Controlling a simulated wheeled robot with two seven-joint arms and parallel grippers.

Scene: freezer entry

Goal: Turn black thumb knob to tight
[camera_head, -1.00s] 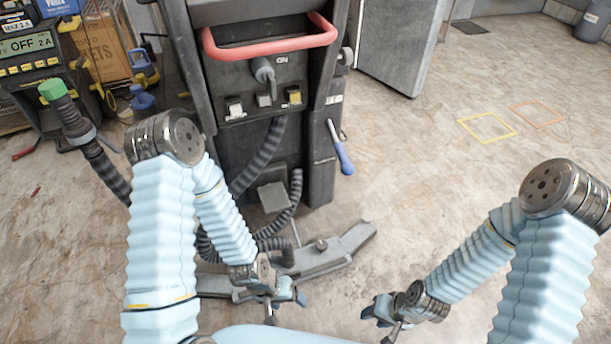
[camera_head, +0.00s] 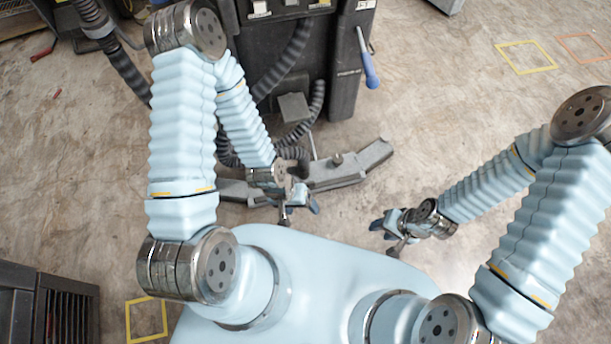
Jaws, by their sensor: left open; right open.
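I cannot pick out a black thumb knob for certain. A small dark knob-like piece (camera_head: 337,158) stands on the grey floor bar (camera_head: 355,168) at the foot of the dark machine (camera_head: 345,85). My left gripper (camera_head: 299,208) hangs in front of that bar, apart from the small piece, and is open with nothing seen in it. My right gripper (camera_head: 384,233) is open and empty, in front and to the right of the bar. The upper part of the machine is out of the picture.
A blue-handled tool (camera_head: 370,70) hangs on the machine's right side. Black corrugated hoses (camera_head: 285,65) run down its front. A dark vented box (camera_head: 50,310) is at the lower left. Concrete floor on the right is clear, with yellow (camera_head: 527,57) and orange floor markings.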

